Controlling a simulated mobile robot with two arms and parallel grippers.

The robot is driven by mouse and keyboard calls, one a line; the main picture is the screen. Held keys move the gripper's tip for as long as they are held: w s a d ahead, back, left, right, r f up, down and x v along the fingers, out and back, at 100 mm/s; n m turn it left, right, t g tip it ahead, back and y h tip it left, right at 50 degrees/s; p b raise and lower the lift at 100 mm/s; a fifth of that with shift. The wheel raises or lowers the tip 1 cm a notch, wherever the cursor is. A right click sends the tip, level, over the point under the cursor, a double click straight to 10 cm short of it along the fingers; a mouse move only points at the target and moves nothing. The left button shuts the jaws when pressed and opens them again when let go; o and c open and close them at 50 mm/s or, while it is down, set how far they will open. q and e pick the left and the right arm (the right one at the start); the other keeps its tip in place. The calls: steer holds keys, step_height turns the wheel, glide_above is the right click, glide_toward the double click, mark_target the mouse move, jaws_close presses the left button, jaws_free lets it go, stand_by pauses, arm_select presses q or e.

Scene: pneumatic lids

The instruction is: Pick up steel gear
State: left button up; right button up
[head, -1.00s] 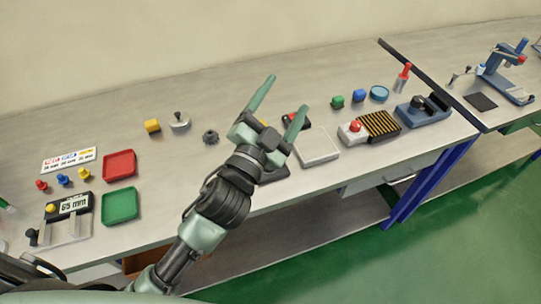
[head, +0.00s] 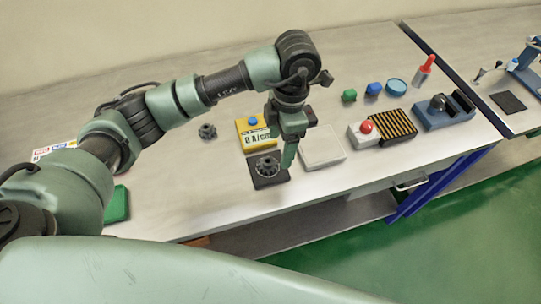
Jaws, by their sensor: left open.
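A grey toothed gear (head: 267,166) lies on a black square pad (head: 270,182) near the front edge of the table. A second, darker gear (head: 208,131) lies alone on the table further left and back. I cannot tell for sure from colour which one is steel. My left gripper (head: 286,154) points down at the right side of the gear on the pad. One green finger shows clearly beside the gear; the other is mostly hidden. The jaws are open, and I see nothing held. My right gripper is not in view.
A yellow meter (head: 243,132) with a blue button stands just behind the pad. A white tray (head: 322,146) is close to the right of my gripper, then a red button box (head: 364,132) and a striped block (head: 394,127). Bare table lies left of the pad.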

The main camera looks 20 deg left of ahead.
mark_target(268, 161)
arm_select(q)
steer(key=shift+w+a+r+y, duration=0.1)
steer(key=shift+w+a+y, duration=0.2)
steer(key=shift+a, duration=0.4)
steer(key=shift+s+a+f, duration=0.15)
steer(key=shift+f, duration=0.1)
steer(key=shift+s+a+f+p, duration=0.1)
steer(key=shift+s+f+p, duration=0.1)
steer(key=shift+f+p, duration=0.6)
steer(key=f, duration=0.1)
steer(key=f+p, duration=0.1)
steer(key=f, duration=0.1)
steer(key=a+f+p, duration=0.1)
steer(key=shift+s+f, duration=0.25)
steer(key=shift+f, duration=0.35)
jaws_close()
